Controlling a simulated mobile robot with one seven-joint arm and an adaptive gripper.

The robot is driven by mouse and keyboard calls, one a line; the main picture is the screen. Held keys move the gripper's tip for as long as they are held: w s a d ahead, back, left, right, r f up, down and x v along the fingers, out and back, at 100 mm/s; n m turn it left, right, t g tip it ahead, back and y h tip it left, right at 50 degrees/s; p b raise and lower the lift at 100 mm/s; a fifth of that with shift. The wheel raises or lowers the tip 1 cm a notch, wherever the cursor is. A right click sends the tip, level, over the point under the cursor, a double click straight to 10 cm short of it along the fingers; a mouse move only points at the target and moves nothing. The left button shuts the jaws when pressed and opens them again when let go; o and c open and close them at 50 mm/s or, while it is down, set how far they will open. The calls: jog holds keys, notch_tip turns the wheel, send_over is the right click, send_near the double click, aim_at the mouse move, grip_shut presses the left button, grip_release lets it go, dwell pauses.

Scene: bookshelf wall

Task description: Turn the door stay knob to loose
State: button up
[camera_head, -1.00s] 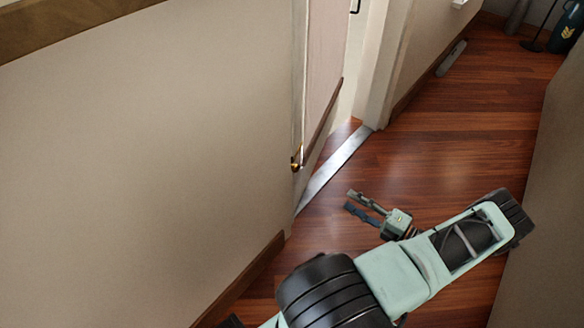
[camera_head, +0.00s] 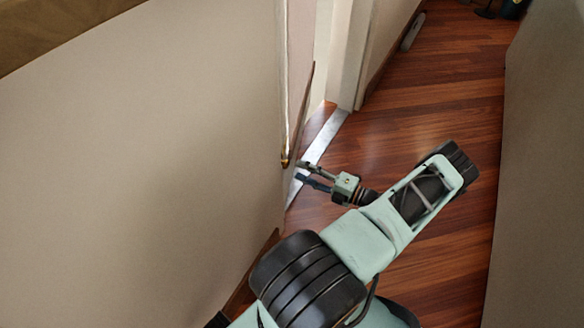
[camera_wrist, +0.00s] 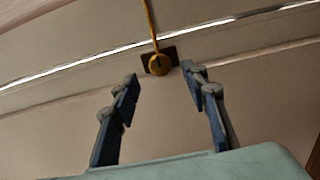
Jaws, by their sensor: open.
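The door stay knob (camera_wrist: 159,64) is a small round brass knob on a dark plate in the wrist view, with a thin brass rod rising from it. In the head view the brass fitting (camera_head: 285,162) shows at the door's edge, small and partly hard to make out. My gripper (camera_wrist: 160,82) is open and empty. Its two fingers stand left and right below the knob in the wrist view, with the knob beyond the gap between the tips. In the head view my gripper (camera_head: 299,171) points left, close to the brass fitting. I see no contact with the knob.
The door (camera_head: 301,100) stands ajar beside a metal threshold strip (camera_head: 325,138). A beige wall (camera_head: 140,150) fills the left, and another wall (camera_head: 540,170) bounds the right. Wood floor (camera_head: 440,90) lies open between them. A grey object (camera_head: 412,32) lies by the far baseboard.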

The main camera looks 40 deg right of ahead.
aim_at(288, 165)
jog(key=shift+x, duration=2.2)
jog(key=shift+c, duration=0.5)
